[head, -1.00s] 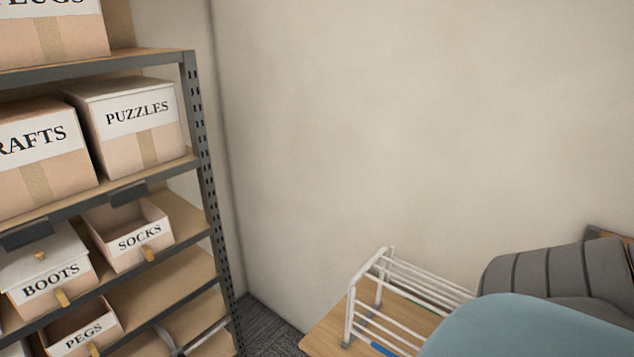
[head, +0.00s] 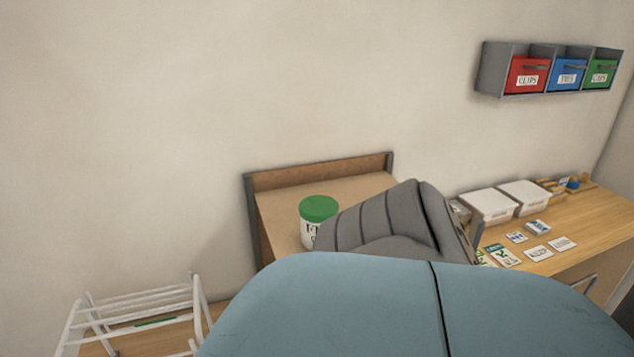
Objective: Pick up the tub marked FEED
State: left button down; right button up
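A white tub with a green lid (head: 318,209) stands on a brown surface (head: 282,202) with a raised back board, in the middle of the head view. Black letters show on its front, but only the start of the label is visible. Neither of my grippers is in the head view.
A white rack (head: 140,310) stands at lower left. A wooden desk (head: 590,222) at right holds white bins (head: 489,206) and cards. Red, blue and green drawers (head: 567,72) hang above.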

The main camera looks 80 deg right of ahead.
aim_at(314, 209)
jog(key=z, duration=2.5)
